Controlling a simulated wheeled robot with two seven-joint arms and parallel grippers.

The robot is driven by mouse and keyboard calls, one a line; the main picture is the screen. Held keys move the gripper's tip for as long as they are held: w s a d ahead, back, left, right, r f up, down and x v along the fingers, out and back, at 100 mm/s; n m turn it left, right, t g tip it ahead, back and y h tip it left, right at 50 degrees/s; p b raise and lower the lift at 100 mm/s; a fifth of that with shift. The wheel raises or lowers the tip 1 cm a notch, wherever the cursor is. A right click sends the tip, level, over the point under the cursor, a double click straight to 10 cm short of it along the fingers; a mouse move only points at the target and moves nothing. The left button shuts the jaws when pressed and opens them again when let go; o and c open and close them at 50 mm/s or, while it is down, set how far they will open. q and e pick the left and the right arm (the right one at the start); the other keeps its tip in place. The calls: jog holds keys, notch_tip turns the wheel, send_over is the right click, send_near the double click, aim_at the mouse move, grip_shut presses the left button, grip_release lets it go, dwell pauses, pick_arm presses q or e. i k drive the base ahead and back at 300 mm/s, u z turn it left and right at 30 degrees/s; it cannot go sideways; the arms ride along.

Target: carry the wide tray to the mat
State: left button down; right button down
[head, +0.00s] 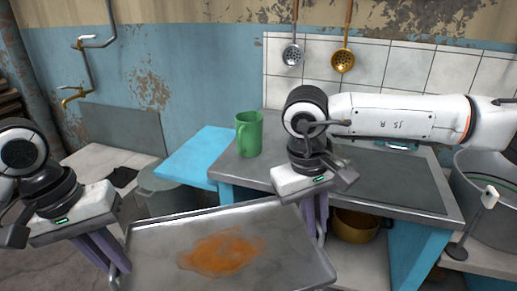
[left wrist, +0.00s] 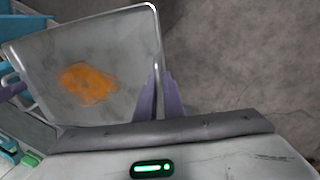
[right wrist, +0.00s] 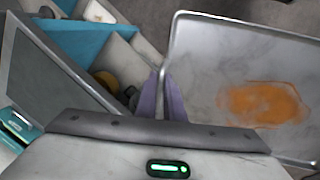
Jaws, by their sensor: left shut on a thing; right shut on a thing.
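The wide tray (head: 290,262) is a shallow grey metal tray with a raised rim and an orange-brown stain on its floor. It hangs in front of me at the bottom of the head view. My left gripper (head: 98,255) is shut on its left rim, and my right gripper (head: 316,215) is shut on its right rim. The left wrist view shows purple fingers (left wrist: 160,98) closed at the tray's edge (left wrist: 158,40). The right wrist view shows the same at the other edge (right wrist: 170,50). I cannot clearly identify the mat.
A green mug (head: 249,135) stands on the grey metal counter (head: 228,168), behind the tray. A brass pot (head: 356,225) sits on a shelf below the counter. A large metal pot (head: 488,215) is at the far right. Two ladles (head: 292,55) hang on the tiled wall.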

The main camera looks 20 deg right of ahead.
aim_at(367, 174)
jog(key=z, duration=1.15)
jog(key=i, duration=1)
